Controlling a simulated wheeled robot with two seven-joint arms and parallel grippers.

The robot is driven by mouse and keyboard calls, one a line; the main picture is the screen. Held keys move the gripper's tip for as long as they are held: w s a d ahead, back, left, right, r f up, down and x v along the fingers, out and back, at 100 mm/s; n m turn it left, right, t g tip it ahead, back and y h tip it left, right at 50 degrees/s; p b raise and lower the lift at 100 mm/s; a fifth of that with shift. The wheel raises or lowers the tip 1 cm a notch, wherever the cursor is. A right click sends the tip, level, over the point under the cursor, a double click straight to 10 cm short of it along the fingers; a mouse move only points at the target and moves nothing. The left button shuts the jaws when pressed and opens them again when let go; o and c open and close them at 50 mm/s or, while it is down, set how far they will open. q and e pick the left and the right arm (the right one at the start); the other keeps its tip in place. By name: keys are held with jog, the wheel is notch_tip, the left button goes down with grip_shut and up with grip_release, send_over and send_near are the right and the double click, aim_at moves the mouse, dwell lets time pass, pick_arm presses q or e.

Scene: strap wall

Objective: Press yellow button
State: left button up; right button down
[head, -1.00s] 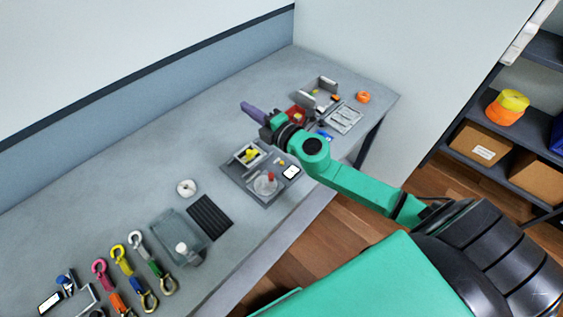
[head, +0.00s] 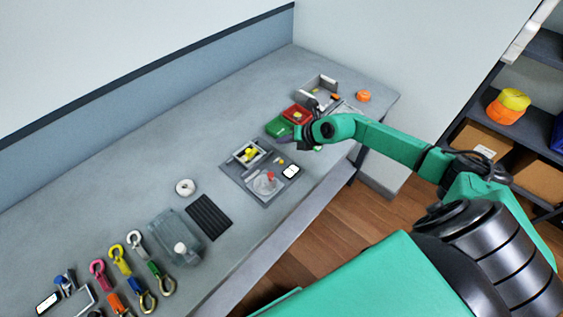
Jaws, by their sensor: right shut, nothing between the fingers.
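A grey control panel (head: 242,180) lies on the bench near the middle of the view. A yellow button-like part (head: 250,154) sits inside a raised pale frame on the panel's far left side. A much smaller yellow-orange spot (head: 280,161) shows to its right. My right gripper (head: 298,146) is shut and empty, just beyond the panel's far right side, to the right of the framed yellow part and apart from it. Its fingers are small and partly hidden by my wrist. My left gripper is not in view.
The panel also carries a red-topped part (head: 270,176) and a white display (head: 291,171). Green (head: 279,127) and red (head: 297,114) trays stand behind my right gripper. Coloured hooks and straps (head: 120,260) lie at lower left.

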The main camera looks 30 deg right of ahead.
aim_at(281, 162)
notch_tip(281, 162, down, 8)
jog(key=b, duration=0.6)
jog(key=shift+r, duration=0.15)
jog(key=shift+f+b, duration=0.3)
jog(key=shift+b, duration=0.15)
dwell(1.0)
jog(key=shift+f, duration=0.4)
jog(key=shift+f+b, duration=0.4)
jog(key=shift+b, duration=0.1)
dwell(0.4)
jog(key=shift+r, duration=0.1)
jog(key=shift+r+p, duration=0.75)
jog(key=shift+p, duration=0.15)
